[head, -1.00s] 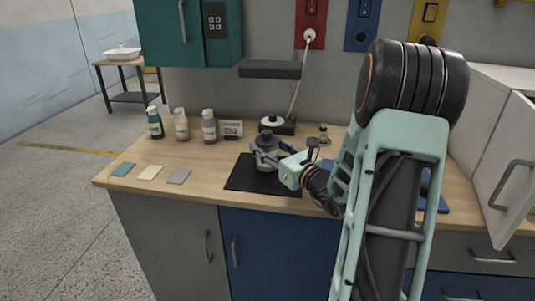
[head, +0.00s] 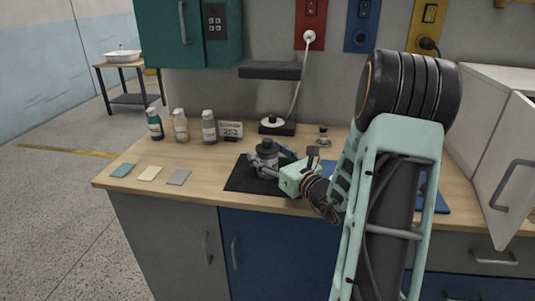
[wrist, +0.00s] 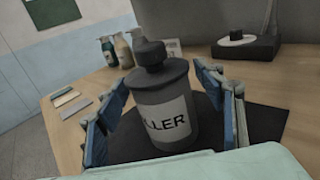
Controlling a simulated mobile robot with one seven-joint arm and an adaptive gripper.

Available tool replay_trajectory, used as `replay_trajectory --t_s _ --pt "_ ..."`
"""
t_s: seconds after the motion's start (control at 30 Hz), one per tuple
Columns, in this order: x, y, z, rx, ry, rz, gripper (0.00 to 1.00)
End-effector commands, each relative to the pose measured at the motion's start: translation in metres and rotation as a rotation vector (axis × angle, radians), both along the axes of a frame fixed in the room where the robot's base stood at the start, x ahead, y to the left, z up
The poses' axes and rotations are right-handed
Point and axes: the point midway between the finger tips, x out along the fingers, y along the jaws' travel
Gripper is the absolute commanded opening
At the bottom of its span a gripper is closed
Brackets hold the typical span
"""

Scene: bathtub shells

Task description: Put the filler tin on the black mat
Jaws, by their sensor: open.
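The filler tin (head: 267,162) is a grey can with a dark cap and a pale label; the label's end reads "LLER" in the wrist view (wrist: 162,120). It stands upright on the black mat (head: 240,178), whose bare part also shows right of the tin in the wrist view (wrist: 265,122). My gripper (head: 271,159) is open around the tin. In the wrist view its blue-grey fingers (wrist: 170,108) stand on either side with gaps visible beside the tin.
Three bottles (head: 181,127) and a label sign (head: 230,130) stand at the back left. Three flat samples (head: 150,173) lie at the front left. A black device with a white disc (head: 276,126) stands behind the tin. A blue mat (head: 442,205) lies right, partly behind my arm.

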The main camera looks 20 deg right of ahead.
Motion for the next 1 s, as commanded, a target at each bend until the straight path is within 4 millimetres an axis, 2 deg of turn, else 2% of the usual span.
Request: replay_trajectory --t_s 0.17,0.4,0.6,0.77,1.0 --pt "-0.022 -0.006 0.002 -0.001 0.001 -0.004 0.62" --pt "-0.074 -0.016 0.002 0.000 0.001 -0.005 0.62" --pt "-0.106 -0.021 0.002 0.000 0.000 -0.002 0.62" --pt "-0.117 -0.023 0.001 0.000 0.000 0.000 0.62" --pt "-0.118 -0.023 0.002 0.000 -0.001 0.000 0.62"
